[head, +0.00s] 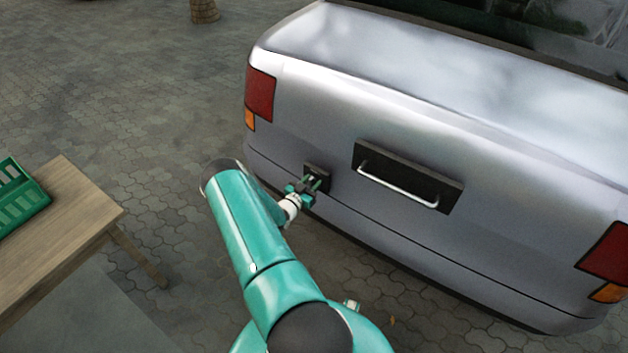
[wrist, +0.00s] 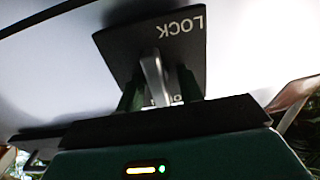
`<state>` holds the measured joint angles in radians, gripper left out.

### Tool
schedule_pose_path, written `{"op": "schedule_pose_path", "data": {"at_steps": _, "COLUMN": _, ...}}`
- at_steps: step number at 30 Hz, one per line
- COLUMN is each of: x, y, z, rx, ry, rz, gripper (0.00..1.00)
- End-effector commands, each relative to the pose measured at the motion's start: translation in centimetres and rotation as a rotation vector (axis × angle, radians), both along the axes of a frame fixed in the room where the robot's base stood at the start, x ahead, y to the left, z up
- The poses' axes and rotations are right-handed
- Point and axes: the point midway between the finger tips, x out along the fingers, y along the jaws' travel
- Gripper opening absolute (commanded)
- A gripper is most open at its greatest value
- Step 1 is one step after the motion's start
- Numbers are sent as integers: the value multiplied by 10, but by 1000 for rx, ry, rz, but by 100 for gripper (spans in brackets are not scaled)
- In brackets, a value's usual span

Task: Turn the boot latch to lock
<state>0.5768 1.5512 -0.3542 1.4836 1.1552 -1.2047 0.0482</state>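The boot latch is a grey metal lever (wrist: 154,75) on a black square plate (wrist: 120,47), seen close up in the wrist view. The lever runs from the plate's middle down toward my gripper. The word LOCK is at the plate's upper right; another word below is mostly hidden. In the head view the plate (head: 318,171) is on the silver car's rear, left of the handle. My gripper (wrist: 160,88) has its green fingers apart on either side of the lever. A dark gap shows on the right; contact on the left is unclear. It also shows in the head view (head: 312,184).
A long black panel with a metal bar handle (head: 398,184) is right of the latch. The silver car (head: 420,130) fills the right side. A wooden table (head: 65,215) with a green crate (head: 22,207) stands at left. Paved ground between them is clear.

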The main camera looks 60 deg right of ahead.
Motion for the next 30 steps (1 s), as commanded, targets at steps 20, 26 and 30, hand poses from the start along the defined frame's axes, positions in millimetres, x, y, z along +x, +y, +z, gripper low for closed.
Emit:
{"op": "schedule_pose_path", "data": {"at_steps": 20, "x": -1, "y": -8, "z": 0, "rx": 0, "ry": 0, "rz": 1, "gripper": 0}}
{"op": "schedule_pose_path", "data": {"at_steps": 26, "x": -1, "y": -8, "z": 0, "rx": 2, "ry": 15, "rz": 1, "gripper": 0}}
{"op": "schedule_pose_path", "data": {"at_steps": 30, "x": 0, "y": -8, "z": 0, "rx": 10, "ry": 55, "rz": 2, "gripper": 0}}
